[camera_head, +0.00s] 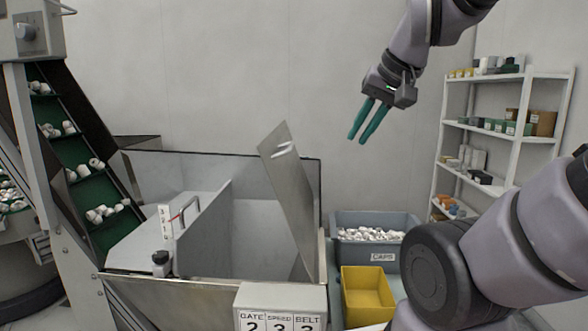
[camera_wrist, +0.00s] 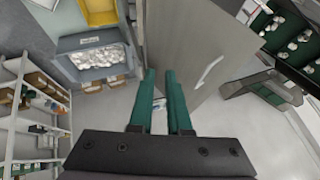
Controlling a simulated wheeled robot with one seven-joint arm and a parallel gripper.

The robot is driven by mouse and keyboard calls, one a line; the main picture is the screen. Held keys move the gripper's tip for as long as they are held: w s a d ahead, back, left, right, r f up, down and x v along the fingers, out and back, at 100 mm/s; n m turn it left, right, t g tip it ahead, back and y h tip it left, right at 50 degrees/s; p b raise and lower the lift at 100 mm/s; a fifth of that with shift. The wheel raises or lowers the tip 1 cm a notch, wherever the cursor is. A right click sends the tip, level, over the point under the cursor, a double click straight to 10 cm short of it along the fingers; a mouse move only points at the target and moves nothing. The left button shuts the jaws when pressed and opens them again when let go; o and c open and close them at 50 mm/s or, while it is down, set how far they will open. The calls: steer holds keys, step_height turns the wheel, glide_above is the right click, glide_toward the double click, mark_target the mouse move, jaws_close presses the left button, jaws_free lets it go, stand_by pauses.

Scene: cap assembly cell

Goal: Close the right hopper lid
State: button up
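The right hopper lid (camera_head: 289,190) is a grey metal panel standing steeply open at the right side of the hopper (camera_head: 180,287), with a pale handle near its upper edge. In the wrist view the lid (camera_wrist: 190,40) fills the upper middle, its curved handle (camera_wrist: 209,72) to the right of my fingers. My gripper (camera_head: 361,137) is above and right of the lid, apart from it, green fingers pointing down-left. In the wrist view my gripper (camera_wrist: 161,73) shows two parallel fingers with a narrow gap and nothing held between them. The left lid (camera_head: 150,235) lies over the left part of the hopper.
A grey bin of caps (camera_head: 376,217) and a yellow bin (camera_head: 368,297) stand right of the hopper. A shelf (camera_head: 497,128) stands at the back right. A conveyor (camera_head: 85,165) rises at the left. A control box (camera_head: 281,306) sits in front.

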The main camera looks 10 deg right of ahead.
steer(key=shift+n+g, duration=0.4)
steer(key=shift+g, duration=0.1)
steer(key=w+r, duration=0.2)
steer(key=w, duration=0.1)
steer(key=w+a+r, duration=0.1)
steer(key=w+r, duration=0.1)
steer(key=w, duration=0.1)
steer(key=w+a+r, duration=0.1)
steer(key=w+r, duration=0.1)
steer(key=w, duration=0.2)
jaws_close()
steer(key=w+a+r+n+y, duration=0.1)
steer(key=w+a+r, duration=0.1)
steer(key=w, duration=0.4)
steer(key=w+a+r, duration=0.1)
steer(key=w, duration=0.5)
steer(key=g, duration=0.1)
glide_toward(276, 133)
step_height(276, 133, down, 3)
steer(key=d, duration=0.2)
steer(key=shift+w+a+f, duration=0.35)
steer(key=shift+a, duration=0.2)
steer(key=shift+w+a+f, duration=0.3)
steer(key=shift+a, duration=0.25)
steer(key=shift+w+a+f, duration=0.35)
steer(key=shift+a, duration=0.25)
steer(key=shift+a, duration=0.15)
